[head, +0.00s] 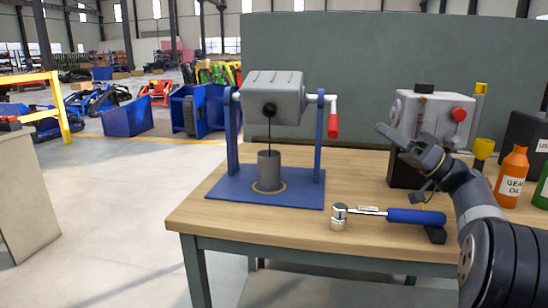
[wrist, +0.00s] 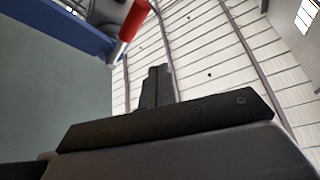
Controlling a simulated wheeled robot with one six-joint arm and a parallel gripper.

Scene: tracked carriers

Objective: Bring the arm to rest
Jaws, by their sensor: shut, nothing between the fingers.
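My gripper (head: 400,139) is shut and empty. In the head view it is raised above the right part of the workbench (head: 265,234), pointing up and to the left, in front of the grey unit with a red knob (head: 459,114). In the wrist view the shut fingers (wrist: 157,88) point toward the roof, with nothing between them. My arm comes in from the right edge of the head view and hides part of the bench.
A blue stand (head: 233,140) with a grey housing and red-handled crank (head: 333,125) stands left on the bench. A blue-handled tool (head: 416,216) lies near the front edge. An orange bottle (head: 511,177) stands at right. Open floor lies left of the bench.

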